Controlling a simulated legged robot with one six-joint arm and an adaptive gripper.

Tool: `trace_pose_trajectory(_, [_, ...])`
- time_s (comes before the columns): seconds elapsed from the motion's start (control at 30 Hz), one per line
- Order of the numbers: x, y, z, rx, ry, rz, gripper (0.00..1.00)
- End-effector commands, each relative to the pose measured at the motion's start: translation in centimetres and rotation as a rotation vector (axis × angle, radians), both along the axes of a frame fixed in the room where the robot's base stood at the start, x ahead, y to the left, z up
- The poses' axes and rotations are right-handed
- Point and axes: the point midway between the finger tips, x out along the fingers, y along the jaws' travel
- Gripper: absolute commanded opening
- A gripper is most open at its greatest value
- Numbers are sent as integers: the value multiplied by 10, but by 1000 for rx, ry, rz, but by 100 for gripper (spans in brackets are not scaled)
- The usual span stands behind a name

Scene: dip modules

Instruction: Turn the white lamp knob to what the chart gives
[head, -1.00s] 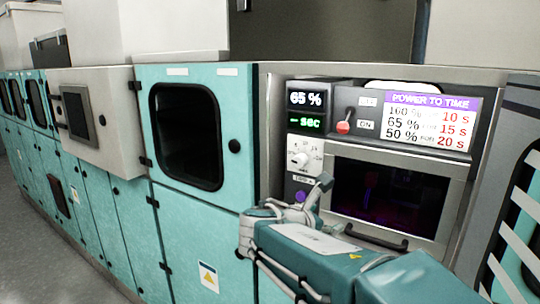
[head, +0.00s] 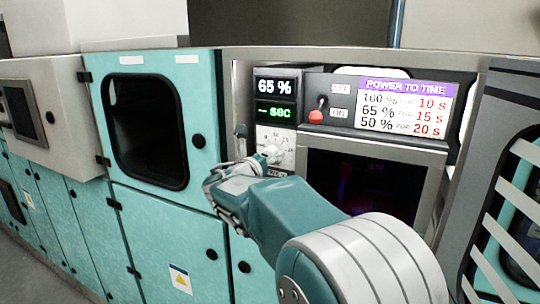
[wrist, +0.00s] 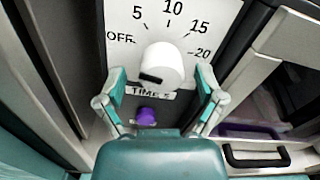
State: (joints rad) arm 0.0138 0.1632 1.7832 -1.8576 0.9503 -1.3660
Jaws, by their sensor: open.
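The white knob (wrist: 165,62) sits on a white dial plate marked OFF, 5, 10, 15, 20, labelled TIME S. A black mark shows on the knob's lower left; I cannot tell surely which setting it indicates. My gripper (wrist: 162,82) is open, with one finger on each side of the knob; contact is not clear. In the head view the knob (head: 273,155) is partly hidden by my gripper (head: 256,163). The chart (head: 404,107) reads 100 % for 10 s, 65 % for 15 s, 50 % for 20 s. The display (head: 274,99) shows 65 % and "– sec".
A red-tipped lever (head: 316,116) stands at ON, right of the display. A purple button (wrist: 147,116) lies below the knob. A dark window (head: 350,185) and a black handle (wrist: 256,155) are to the right. Teal cabinets (head: 150,225) line the left.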

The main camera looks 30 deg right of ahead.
Motion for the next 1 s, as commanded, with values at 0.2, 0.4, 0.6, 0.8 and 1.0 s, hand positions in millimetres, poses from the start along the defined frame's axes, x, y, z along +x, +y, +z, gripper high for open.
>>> trace_pose_trajectory(0.2, [8, -11, 0, 1, 0, 0, 87])
trace_pose_trajectory(0.4, [8, -11, 0, 2, 0, 1, 87])
trace_pose_trajectory(0.6, [8, -11, 0, 2, 0, 1, 7])
trace_pose_trajectory(0.8, [9, -10, 0, 1, 0, 3, 5])
trace_pose_trajectory(1.0, [9, -10, 0, 17, -21, 4, 5])
